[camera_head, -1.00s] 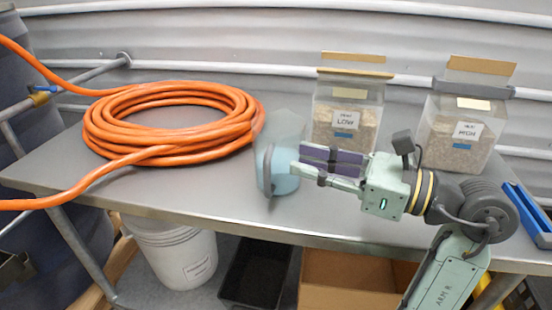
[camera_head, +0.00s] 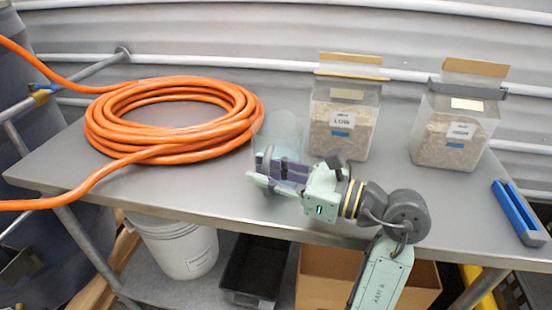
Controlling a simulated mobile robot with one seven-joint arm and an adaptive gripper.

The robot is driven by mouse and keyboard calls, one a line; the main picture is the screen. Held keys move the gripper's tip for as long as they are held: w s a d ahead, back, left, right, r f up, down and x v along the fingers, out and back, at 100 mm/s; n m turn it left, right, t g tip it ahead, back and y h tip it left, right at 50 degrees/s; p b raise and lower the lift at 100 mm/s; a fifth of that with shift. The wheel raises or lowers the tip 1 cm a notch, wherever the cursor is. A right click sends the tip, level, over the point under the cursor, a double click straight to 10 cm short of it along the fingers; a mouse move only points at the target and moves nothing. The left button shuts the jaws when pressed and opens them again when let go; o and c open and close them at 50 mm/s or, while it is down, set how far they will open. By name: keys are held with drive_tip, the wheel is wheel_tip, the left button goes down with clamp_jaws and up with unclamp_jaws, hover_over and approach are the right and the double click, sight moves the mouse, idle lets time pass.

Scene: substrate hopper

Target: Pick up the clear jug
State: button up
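The clear jug (camera_head: 279,128) stands on the grey table, right of the orange hose coil. Its body is see-through with a bluish tint, and its lower part is largely covered by my gripper. My gripper (camera_head: 265,169) reaches in from the right, its fingers pointing left at the jug's lower half. A gap shows between the purple-padded finger and the pale green finger, so it looks open. The jug's dark handle is mostly hidden behind the fingers. Whether the fingers touch the jug or its handle, I cannot tell.
The orange hose coil (camera_head: 112,132) lies close on the jug's left. Two clear bins of grain, labelled LOW (camera_head: 344,122) and HIGH (camera_head: 455,133), stand behind and to the right. A blue tool (camera_head: 518,212) lies at the table's right. The front strip of table (camera_head: 180,199) is clear.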

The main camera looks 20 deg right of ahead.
drive_tip(key=shift+c, duration=0.3)
clamp_jaws()
idle(0.5)
